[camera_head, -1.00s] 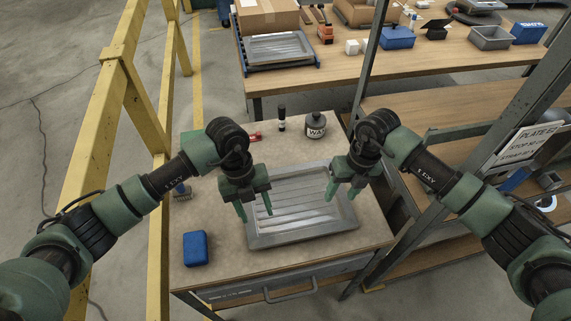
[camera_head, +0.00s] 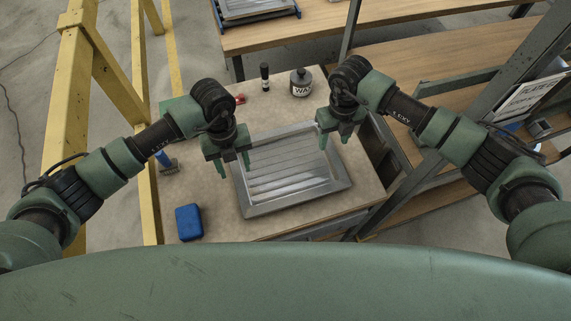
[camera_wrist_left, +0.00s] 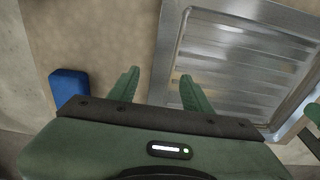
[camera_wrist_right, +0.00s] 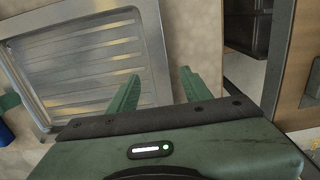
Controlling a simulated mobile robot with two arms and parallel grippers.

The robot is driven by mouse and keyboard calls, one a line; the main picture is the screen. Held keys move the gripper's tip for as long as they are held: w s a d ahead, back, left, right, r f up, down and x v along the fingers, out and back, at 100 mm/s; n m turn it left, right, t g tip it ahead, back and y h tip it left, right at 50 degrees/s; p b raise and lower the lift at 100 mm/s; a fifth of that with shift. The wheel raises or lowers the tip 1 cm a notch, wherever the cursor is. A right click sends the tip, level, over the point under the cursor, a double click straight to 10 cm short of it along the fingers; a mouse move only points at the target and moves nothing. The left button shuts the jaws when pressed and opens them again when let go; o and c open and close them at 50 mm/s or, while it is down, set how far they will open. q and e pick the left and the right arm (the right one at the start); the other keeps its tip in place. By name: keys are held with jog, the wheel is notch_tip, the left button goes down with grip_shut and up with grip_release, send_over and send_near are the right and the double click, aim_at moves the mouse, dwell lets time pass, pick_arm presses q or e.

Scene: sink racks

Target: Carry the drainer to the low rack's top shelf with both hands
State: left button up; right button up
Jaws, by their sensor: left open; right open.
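The drainer (camera_head: 290,205) is a grey metal tray with ridges, lying flat on the tan worktop. My left gripper (camera_head: 229,165) is open above the drainer's left rim. In the left wrist view its fingers (camera_wrist_left: 157,88) straddle the line of that rim (camera_wrist_left: 168,50). My right gripper (camera_head: 337,138) is open above the right rim, near the far right corner. In the right wrist view its fingers (camera_wrist_right: 158,88) lie either side of the rim (camera_wrist_right: 152,40). Neither gripper visibly holds the drainer. The low rack's wooden shelf (camera_head: 420,75) is to the right, behind a grey post.
A blue block (camera_head: 189,222) sits left of the drainer. A black marker (camera_head: 264,76) and a dark WAX bottle (camera_head: 301,82) stand behind it. A brush (camera_head: 168,163) lies at the left edge. A yellow rail (camera_head: 115,75) runs along the left, and a slanted grey post (camera_head: 470,120) stands right.

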aim_at(238, 176)
pick_arm(q)
jog(key=shift+s+d+f, duration=0.1)
jog(key=shift+s+f, duration=0.05)
jog(key=shift+f, duration=0.9)
jog(key=shift+s+f, duration=0.1)
jog(key=shift+f, duration=0.9)
pick_arm(e)
jog(key=shift+f, duration=2.1)
pick_arm(q)
jog(key=c, duration=1)
pick_arm(e)
jog(key=c, duration=1)
pick_arm(q)
grip_shut()
pick_arm(e)
grip_shut()
pick_arm(q)
jog(key=shift+r, duration=0.1)
pick_arm(e)
jog(key=shift+r, duration=0.1)
